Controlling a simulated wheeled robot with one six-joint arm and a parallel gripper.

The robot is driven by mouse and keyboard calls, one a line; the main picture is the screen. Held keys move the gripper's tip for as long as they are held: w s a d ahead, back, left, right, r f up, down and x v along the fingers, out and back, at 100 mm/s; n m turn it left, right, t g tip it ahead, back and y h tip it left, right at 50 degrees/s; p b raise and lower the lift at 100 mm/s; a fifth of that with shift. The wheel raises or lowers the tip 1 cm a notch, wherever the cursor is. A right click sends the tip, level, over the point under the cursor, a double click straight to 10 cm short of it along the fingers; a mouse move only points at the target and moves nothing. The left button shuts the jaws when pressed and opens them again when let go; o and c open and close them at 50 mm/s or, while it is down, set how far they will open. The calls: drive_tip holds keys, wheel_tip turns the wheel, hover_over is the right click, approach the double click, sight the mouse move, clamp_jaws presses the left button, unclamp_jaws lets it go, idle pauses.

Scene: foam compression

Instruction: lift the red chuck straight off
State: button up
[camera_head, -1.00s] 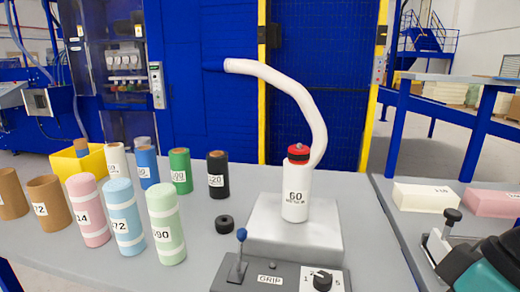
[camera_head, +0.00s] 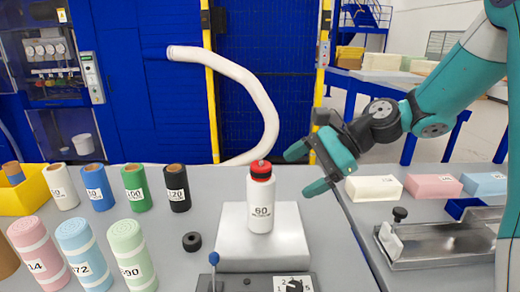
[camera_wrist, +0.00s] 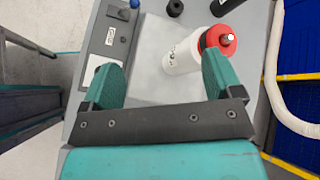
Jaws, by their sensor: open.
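The red chuck (camera_head: 261,169) sits on top of a white cylinder (camera_head: 261,205) labelled 60, which stands upright on a pale grey block (camera_head: 235,245). In the wrist view the red chuck (camera_wrist: 220,38) shows beyond the tip of the right finger, with the white cylinder (camera_wrist: 182,58) beside it. My gripper (camera_head: 302,169) is open and empty, to the right of the chuck in the head view, with its fingers pointing left towards it. In the wrist view, my gripper (camera_wrist: 160,75) has its fingers wide apart, and the chuck lies outside the gap, near the right finger.
A grip panel with a blue-knobbed lever (camera_head: 214,260) is in front. Several coloured rolls stand at left. A white hose (camera_head: 255,100) curves behind the cylinder. A metal clamp tray (camera_head: 440,240) and foam blocks (camera_head: 435,187) are at right.

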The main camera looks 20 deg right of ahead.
drive_tip(key=w+d+r+m+t+y+p, duration=0.1)
drive_tip(key=w+d+r+m+t+p, duration=0.15)
drive_tip(key=d+m, duration=0.55)
drive_tip(key=p, duration=0.2)
approach(264, 165)
drive_tip(key=shift+t, duration=0.35)
drive_tip(key=x, duration=0.2)
drive_tip(key=s+x, duration=0.1)
drive_tip(key=x, duration=0.2)
drive_tip(key=shift+w+a+f, duration=0.1)
drive_tip(key=shift+a+f, duration=0.15)
drive_tip(key=shift+a, duration=0.1)
drive_tip(key=p+x, duration=0.1)
drive_tip(key=x, duration=0.1)
drive_tip(key=p+x, duration=0.1)
drive_tip(key=x, duration=0.1)
drive_tip(key=shift+a+r+p, duration=0.2)
drive_tip(key=shift+p, duration=0.15)
drive_tip(key=shift+w+a+f, duration=0.3)
drive_tip(key=shift+a+f, duration=0.05)
drive_tip(key=shift+a, duration=0.05)
drive_tip(key=c, duration=1)
drive_tip(key=shift+r, duration=0.1)
drive_tip(key=shift+c, duration=0.2)
